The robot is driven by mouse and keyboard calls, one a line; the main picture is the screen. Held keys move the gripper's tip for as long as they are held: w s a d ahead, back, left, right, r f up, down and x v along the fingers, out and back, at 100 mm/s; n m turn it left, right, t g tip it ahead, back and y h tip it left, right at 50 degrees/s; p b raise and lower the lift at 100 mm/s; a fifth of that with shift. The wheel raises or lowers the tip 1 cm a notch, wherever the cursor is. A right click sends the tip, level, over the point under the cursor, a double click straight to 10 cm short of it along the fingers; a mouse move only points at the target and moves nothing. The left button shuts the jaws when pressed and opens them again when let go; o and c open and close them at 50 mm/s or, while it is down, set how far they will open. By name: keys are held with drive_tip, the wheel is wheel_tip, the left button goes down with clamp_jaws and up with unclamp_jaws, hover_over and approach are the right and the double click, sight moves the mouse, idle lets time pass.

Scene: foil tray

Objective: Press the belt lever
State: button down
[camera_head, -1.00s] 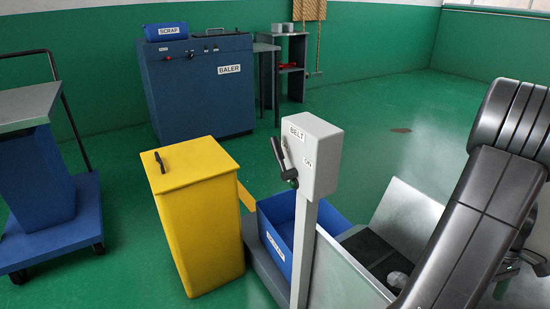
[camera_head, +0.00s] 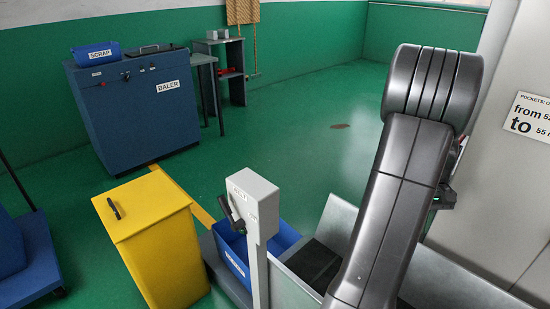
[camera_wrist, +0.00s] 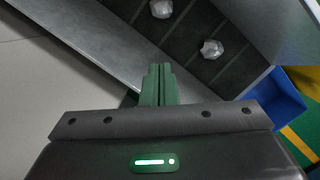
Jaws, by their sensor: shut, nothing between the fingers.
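The belt lever (camera_head: 231,212) is a dark handle on the left face of a grey box (camera_head: 254,203) on a post, in the head view. It slants down to the right and ends in a dark knob. My gripper (camera_wrist: 158,70) shows in the wrist view with its greenish fingers together and nothing between them. It is above the side wall of the dark conveyor belt (camera_wrist: 190,40), which carries pale crumpled lumps. In the head view my arm hides most of the gripper, which is right of the lever and apart from it. The lever is not in the wrist view.
A yellow bin (camera_head: 155,240) stands left of the lever post. A blue bin (camera_head: 284,238) sits behind the post at the belt's end. The blue baler (camera_head: 130,112) stands farther back. A large pale panel with a sign (camera_head: 530,117) is at the right. Open green floor lies behind the belt.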

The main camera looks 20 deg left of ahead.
drive_tip(key=w+a+r+m+p, duration=0.1)
drive_tip(key=w+r+m+p, duration=0.1)
drive_tip(key=r+p, duration=0.4)
drive_tip(key=w+a+r+m+t+p, duration=0.1)
drive_tip(key=r+m+p, duration=0.2)
drive_tip(key=r, duration=0.9)
drive_tip(key=p, duration=0.3)
drive_tip(key=shift+w+r, duration=0.35)
drive_tip(key=shift+a, duration=0.2)
